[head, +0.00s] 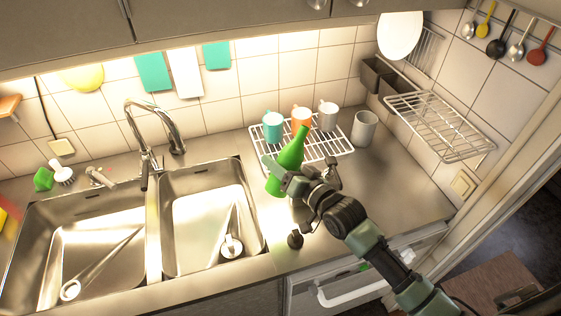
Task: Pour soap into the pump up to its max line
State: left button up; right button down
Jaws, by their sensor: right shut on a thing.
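A green bottle (290,154) stands out above the counter in front of the wire rack, its neck leaning up and to the right. My right gripper (292,183) is shut on the bottle's lower part and partly covers it. A small dark knob-like thing (295,240) sits on the counter's front edge below the gripper; I cannot tell whether it belongs to the pump. A short metal spout (100,177) stands behind the left basin; I cannot tell whether it is the pump. No max line is readable. My left gripper is not in view.
A wire rack (338,150) with cups stands behind the bottle, with a grey cup (364,128) beside it. The double sink (152,235) and tap (146,115) are to the left. A wall rack (440,125) hangs right. Counter right of the gripper is clear.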

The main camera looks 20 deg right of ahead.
aim_at(268, 186)
jog(key=shift+s+a+f+m, duration=0.25)
jog(key=shift+a+f+m, duration=0.15)
jog(key=shift+f, duration=0.25)
jog(key=shift+s+a+f+m, duration=0.2)
jog(key=shift+a+f+m, duration=0.15)
jog(key=shift+f, duration=0.3)
jog(key=shift+f, duration=0.15)
jog(key=shift+s+a+f+m+g+y, duration=0.15)
jog(key=shift+s+a+f+m+g, duration=0.15)
jog(key=shift+f+m, duration=0.25)
jog(key=shift+s+a+f+m+g+y, duration=0.1)
jog(key=shift+a+f+m+g+y, duration=0.1)
jog(key=shift+a+f+m, duration=0.25)
jog(key=shift+d, duration=0.1)
jog(key=shift+s+a+m, duration=0.15)
jog(key=shift+a+m, duration=0.1)
jog(key=shift+m, duration=0.3)
jog(key=shift+s+a+f+m+g, duration=0.2)
jog(key=shift+a+m+g, duration=0.1)
jog(key=shift+m, duration=0.2)
